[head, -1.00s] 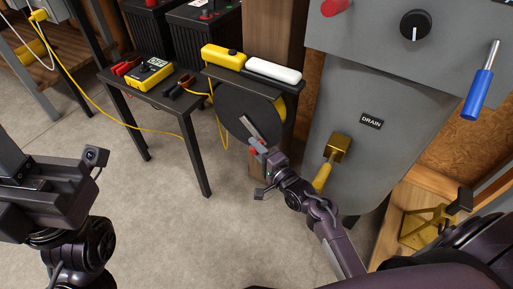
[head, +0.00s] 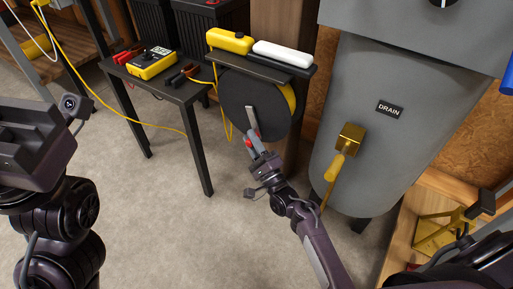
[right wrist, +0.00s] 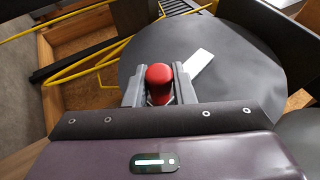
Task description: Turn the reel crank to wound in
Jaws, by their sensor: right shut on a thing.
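The cord reel (head: 240,93) is a dark round disc under a small shelf, with yellow cord on its rim. Its crank has a pale metal arm (head: 251,117) on the disc's face and a red knob. In the right wrist view the red knob (right wrist: 159,80) sits between the fingers of my right gripper (right wrist: 160,88), and the pale arm (right wrist: 199,66) runs up to the right behind it. My right gripper (head: 252,140) is shut on the knob at the disc's lower edge. My left arm is at the left edge; its fingers cannot be made out.
A small black table (head: 183,92) with a yellow meter (head: 153,62) and clamps stands left of the reel. A grey tank (head: 355,100) with a yellow-handled drain valve (head: 343,150) stands right. Yellow cord hangs between table and reel. Open floor lies in front.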

